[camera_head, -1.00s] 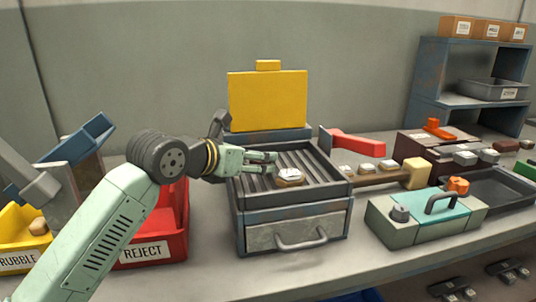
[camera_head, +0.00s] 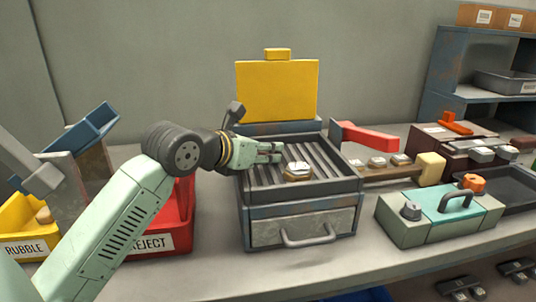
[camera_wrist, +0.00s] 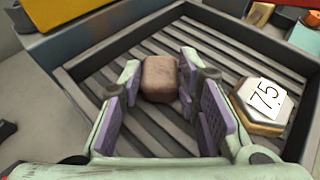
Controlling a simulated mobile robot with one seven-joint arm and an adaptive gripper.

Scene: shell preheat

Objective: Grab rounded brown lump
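The rounded brown lump (camera_wrist: 159,79) lies on the slatted grill tray in the wrist view, just beyond and between my fingertips. My gripper (camera_wrist: 160,92) is open, with purple finger pads on either side and bare slats between them. In the head view my gripper (camera_head: 275,153) is low over the tray's left half, and the lump is hidden there. The slatted tray (camera_head: 345,185) has a dark raised rim and sits on a box with a drawer.
A labelled hexagonal piece (camera_wrist: 262,105), marked 75, lies right of my fingers; it also shows in the head view (camera_head: 298,172). A yellow upright panel (camera_head: 277,90) stands behind the tray. A red handle (camera_head: 365,138) is at right, and a red REJECT bin (camera_head: 183,215) at left.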

